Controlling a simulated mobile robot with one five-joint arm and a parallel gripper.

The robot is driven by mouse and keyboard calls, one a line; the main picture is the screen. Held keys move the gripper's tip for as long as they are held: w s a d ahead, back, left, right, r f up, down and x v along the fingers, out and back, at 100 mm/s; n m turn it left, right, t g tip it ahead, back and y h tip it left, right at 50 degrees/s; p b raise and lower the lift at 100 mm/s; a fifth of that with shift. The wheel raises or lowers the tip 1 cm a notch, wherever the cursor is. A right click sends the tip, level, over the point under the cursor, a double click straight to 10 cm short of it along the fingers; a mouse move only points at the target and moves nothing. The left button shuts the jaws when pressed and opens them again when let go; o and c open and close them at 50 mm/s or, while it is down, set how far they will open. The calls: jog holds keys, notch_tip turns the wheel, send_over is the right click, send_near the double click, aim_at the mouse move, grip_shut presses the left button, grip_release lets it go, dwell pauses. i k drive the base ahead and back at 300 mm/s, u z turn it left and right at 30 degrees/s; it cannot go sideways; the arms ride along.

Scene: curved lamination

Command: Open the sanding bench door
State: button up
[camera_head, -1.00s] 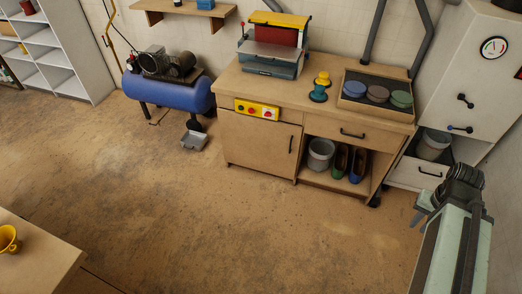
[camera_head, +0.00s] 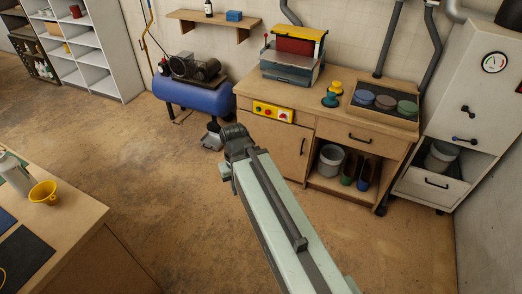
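The sanding bench (camera_head: 300,108) stands against the back wall, with a sander on top. Its wooden door (camera_head: 270,138) is at the front left, below a yellow switch panel (camera_head: 272,112). The door looks shut, flush with the front. Its dark vertical handle (camera_head: 303,146) is near the door's right edge. My pale green arm reaches up from the bottom of the picture. Its dark end joint overlaps the door's left part in view; I cannot tell the distance or any contact. The gripper's fingers cannot be made out, so its opening is unclear. The handle shows clear of my arm.
A blue compressor (camera_head: 190,95) stands left of the bench, with a grey container (camera_head: 211,138) on the floor. A table (camera_head: 88,222) is at lower left. Floor before the bench is clear.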

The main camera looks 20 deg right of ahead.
aim_at(288, 145)
jog(key=u, duration=0.35)
jog(key=i, duration=1.5)
jog(key=z, duration=0.1)
